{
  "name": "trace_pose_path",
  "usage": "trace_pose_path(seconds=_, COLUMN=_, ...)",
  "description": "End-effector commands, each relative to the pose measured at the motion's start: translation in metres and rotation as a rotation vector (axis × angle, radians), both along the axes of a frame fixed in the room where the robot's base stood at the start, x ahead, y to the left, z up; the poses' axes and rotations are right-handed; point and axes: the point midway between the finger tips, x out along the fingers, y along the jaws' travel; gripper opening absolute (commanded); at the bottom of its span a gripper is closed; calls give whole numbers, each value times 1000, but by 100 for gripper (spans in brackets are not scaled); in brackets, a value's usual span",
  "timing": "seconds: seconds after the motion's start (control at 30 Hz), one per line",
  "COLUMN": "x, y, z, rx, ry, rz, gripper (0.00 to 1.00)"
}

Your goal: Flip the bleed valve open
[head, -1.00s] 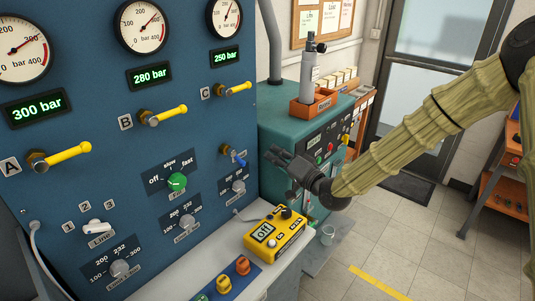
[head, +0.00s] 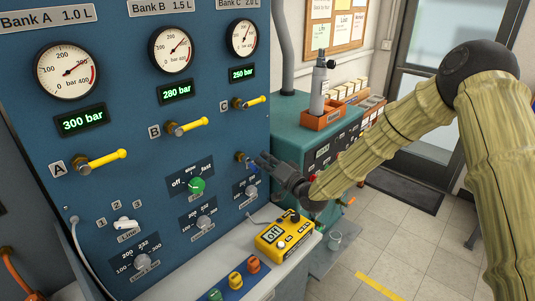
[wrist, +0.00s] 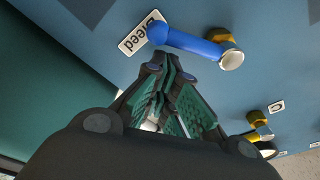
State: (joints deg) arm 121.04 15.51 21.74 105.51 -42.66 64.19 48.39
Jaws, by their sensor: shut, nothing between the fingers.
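The bleed valve has a blue lever (wrist: 195,44) on a brass fitting (wrist: 219,35) in the wrist view. The lever's free end lies across the white "Bleed" label (wrist: 143,33). In the head view the blue lever (head: 250,166) is mostly hidden behind my gripper, with its brass fitting (head: 240,156) just left of the fingertips. My gripper (head: 262,160) is shut and empty, close to the panel. In the wrist view the closed fingertips (wrist: 163,70) sit just below the lever near its free end. I cannot tell whether they touch it.
The blue panel (head: 110,195) carries yellow levers A (head: 102,159), B (head: 188,126) and C (head: 256,100). A green knob (head: 196,186) is left of my gripper. A yellow box (head: 283,234) reading "off" stands on the ledge below. A teal cabinet (head: 286,113) stands behind my gripper.

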Motion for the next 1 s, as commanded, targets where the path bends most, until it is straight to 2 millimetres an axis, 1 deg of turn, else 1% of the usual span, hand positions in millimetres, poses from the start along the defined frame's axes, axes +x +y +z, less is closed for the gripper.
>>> trace_pose_path(seconds=0.07, x=-2, y=1, z=-1, rx=-1, ry=1, rz=0, gripper=0)
trace_pose_path(seconds=0.3, x=9, y=2, z=-11, rx=0, ry=11, rz=0, gripper=0)
trace_pose_path(seconds=0.4, x=11, y=1, z=-13, rx=0, ry=11, rz=0, gripper=0)
trace_pose_path(seconds=1.0, x=9, y=3, z=-19, rx=66, ry=79, rz=-1, gripper=0)
